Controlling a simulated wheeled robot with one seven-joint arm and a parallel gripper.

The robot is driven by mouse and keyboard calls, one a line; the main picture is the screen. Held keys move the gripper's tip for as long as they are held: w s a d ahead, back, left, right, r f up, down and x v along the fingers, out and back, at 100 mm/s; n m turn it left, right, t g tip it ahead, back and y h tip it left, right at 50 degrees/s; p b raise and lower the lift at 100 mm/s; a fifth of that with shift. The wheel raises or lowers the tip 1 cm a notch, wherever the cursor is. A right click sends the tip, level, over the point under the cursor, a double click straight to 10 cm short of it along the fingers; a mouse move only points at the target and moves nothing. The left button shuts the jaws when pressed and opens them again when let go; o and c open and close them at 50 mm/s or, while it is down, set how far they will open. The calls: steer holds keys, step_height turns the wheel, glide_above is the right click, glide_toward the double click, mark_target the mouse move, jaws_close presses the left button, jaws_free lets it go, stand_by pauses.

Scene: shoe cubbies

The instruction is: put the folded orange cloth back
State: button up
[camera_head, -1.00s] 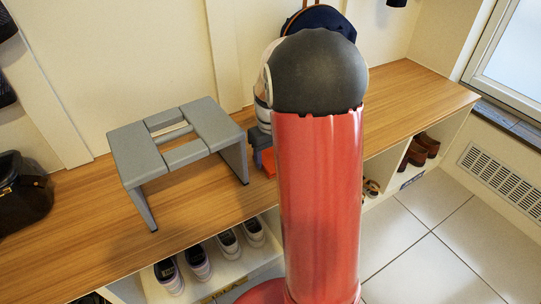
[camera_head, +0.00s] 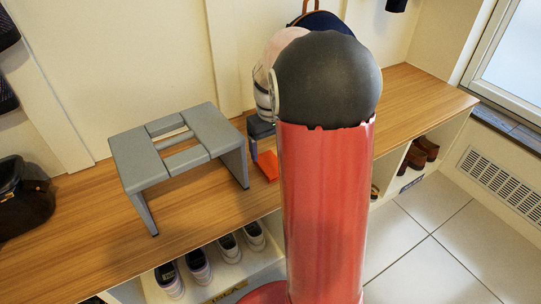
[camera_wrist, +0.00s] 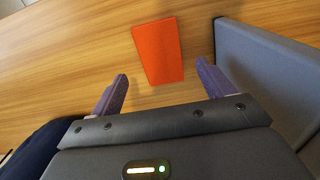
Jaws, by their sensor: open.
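The folded orange cloth (camera_head: 267,166) lies flat on the wooden bench top, to the right of a grey step stool. In the wrist view the cloth (camera_wrist: 158,51) lies just beyond and between my two fingertips, apart from both. My gripper (camera_wrist: 163,82) is open and empty. In the head view my gripper (camera_head: 255,150) shows only in part beside the cloth, and my own red arm column hides the rest of it.
The grey step stool (camera_head: 183,145) stands on the bench; its side panel is close to my right finger in the wrist view. A dark blue bag (camera_head: 322,20) is behind my arm. A black bag (camera_head: 24,193) sits at far left. Sneakers (camera_head: 198,265) fill cubbies below.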

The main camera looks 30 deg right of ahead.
mark_target(270, 163)
step_height(270, 163, up, 7)
steer(key=shift+f+p, duration=0.2)
steer(key=shift+p, duration=0.2)
